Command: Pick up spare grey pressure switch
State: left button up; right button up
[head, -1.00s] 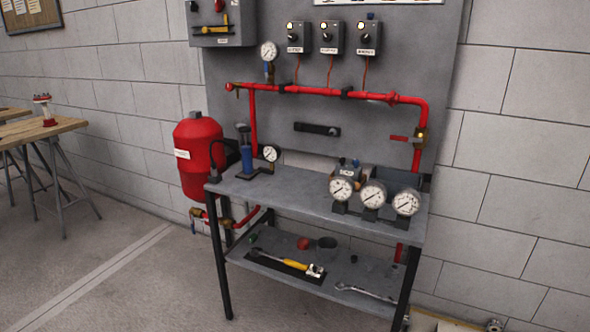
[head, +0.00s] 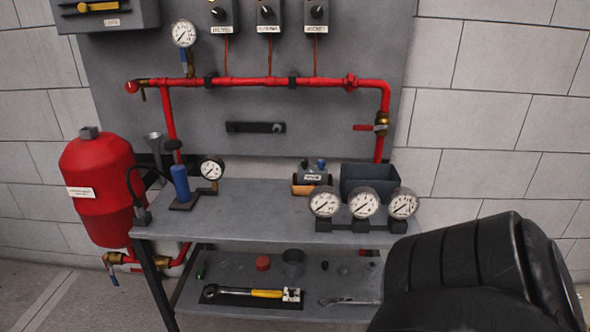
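Similar grey switches (head: 268,14) are mounted on the wall panel above, cut off at the top. Neither gripper shows.
Gauges on a stand (head: 362,204) are in front of the bin. A blue hand pump (head: 180,184) stands at the left. Red pipe (head: 250,83) runs above. The bench's left-middle is clear.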

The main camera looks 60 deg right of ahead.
aim_at(312, 175)
jog(key=z, duration=0.65)
jog(key=i, duration=1)
jog(key=z, duration=0.75)
